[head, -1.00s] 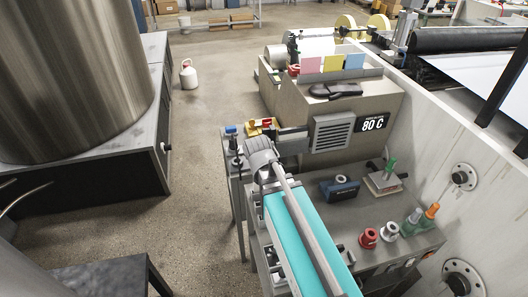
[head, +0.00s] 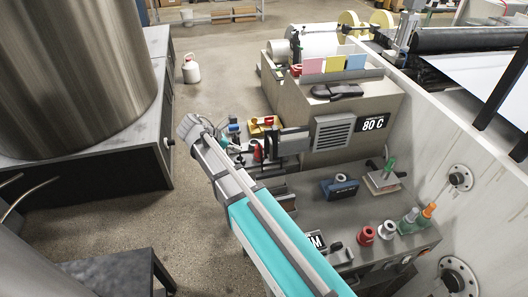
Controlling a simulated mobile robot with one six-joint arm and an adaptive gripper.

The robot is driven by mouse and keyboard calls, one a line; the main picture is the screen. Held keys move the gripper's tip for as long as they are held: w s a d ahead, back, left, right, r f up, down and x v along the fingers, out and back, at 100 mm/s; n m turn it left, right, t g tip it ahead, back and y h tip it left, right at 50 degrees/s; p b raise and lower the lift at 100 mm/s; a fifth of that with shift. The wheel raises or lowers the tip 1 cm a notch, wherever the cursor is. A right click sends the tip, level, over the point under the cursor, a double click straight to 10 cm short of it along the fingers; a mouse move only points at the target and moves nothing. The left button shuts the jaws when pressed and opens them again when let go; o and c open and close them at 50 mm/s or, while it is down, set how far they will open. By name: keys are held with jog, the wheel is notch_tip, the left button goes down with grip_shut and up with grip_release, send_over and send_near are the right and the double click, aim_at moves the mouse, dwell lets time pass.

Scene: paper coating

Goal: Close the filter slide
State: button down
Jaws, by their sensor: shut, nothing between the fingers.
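A grey block with a flat plate (head: 292,141) sticks out to the left of the grilled housing (head: 335,130) beside the "80 C" display; it looks like the filter slide, drawn out. A gap shows between its face and the grille, bridged by a narrow dark part. My arm, turquoise and grey, reaches from the bottom up to the left, its grey joint left of the small bench. I cannot make out my gripper's fingers; they are hidden by the arm or lost among the small parts there.
The bench holds a dark blue box (head: 339,187), a red ring-shaped part (head: 366,235), a white one (head: 387,230) and green and orange bottles (head: 428,212). A yellow part (head: 262,124) lies behind the arm. A large steel tank (head: 75,75) stands left, with open floor between.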

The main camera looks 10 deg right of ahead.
jog(key=shift+f, duration=0.1)
dwell(0.4)
jog(key=b, duration=0.7)
send_near(265, 153)
jog(key=s+d+f, duration=0.1)
jog(key=s+f, duration=0.2)
jog(key=s, duration=0.1)
jog(key=shift+w+d+r, duration=0.1)
jog(key=shift+w+d, duration=0.05)
jog(key=shift+d, duration=0.6)
jog(key=shift+w+d+r, duration=0.1)
jog(key=shift+w+d, duration=0.05)
jog(key=shift+d, duration=0.6)
jog(key=shift+w+d+r, duration=0.1)
jog(key=shift+w+d, duration=0.05)
jog(key=shift+d, duration=0.6)
jog(key=shift+d, duration=0.1)
